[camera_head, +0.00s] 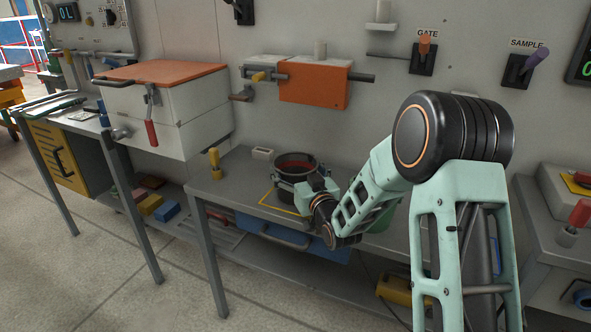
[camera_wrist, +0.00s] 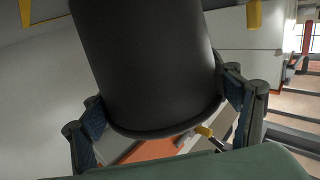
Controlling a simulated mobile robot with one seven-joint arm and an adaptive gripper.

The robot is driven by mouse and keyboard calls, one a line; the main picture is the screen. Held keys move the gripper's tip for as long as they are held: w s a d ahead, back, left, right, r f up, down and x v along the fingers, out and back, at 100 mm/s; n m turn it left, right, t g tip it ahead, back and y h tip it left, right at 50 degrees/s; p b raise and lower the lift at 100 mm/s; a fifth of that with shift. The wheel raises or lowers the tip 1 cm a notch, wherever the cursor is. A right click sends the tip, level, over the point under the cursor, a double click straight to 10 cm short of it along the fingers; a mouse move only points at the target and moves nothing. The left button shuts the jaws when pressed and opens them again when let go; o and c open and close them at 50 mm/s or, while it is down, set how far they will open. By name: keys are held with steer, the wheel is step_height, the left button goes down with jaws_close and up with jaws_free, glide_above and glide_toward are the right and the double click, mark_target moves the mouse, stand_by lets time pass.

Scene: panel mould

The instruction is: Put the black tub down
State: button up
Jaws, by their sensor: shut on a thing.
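The black tub (camera_head: 287,177) is round and open at the top, with dark red contents showing inside. It looks upright over the grey bench (camera_head: 232,190), beside a yellow outline marked on the bench top. I cannot tell whether its base touches the bench. My gripper (camera_head: 301,190) is shut on the tub's near right side in the head view, partly hiding it. In the wrist view the tub's dark wall (camera_wrist: 150,65) fills the middle, with one finger of my gripper (camera_wrist: 165,106) on each side.
An orange-and-white wall unit (camera_head: 312,84) juts out above. A white box with an orange lid (camera_head: 165,100) stands at left. Bare bench top lies front left.

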mark_target(303, 176)
steer(key=shift+r, duration=0.15)
steer(key=shift+f, duration=0.2)
steer(key=o, duration=1.7)
steer(key=shift+c, duration=0.2)
steer(key=shift+r, duration=0.15)
steer(key=shift+s+d+r, duration=0.1)
steer(key=shift+s, duration=0.05)
steer(key=v, duration=0.7)
steer(key=shift+d+p, duration=0.1)
steer(key=shift+p, duration=0.3)
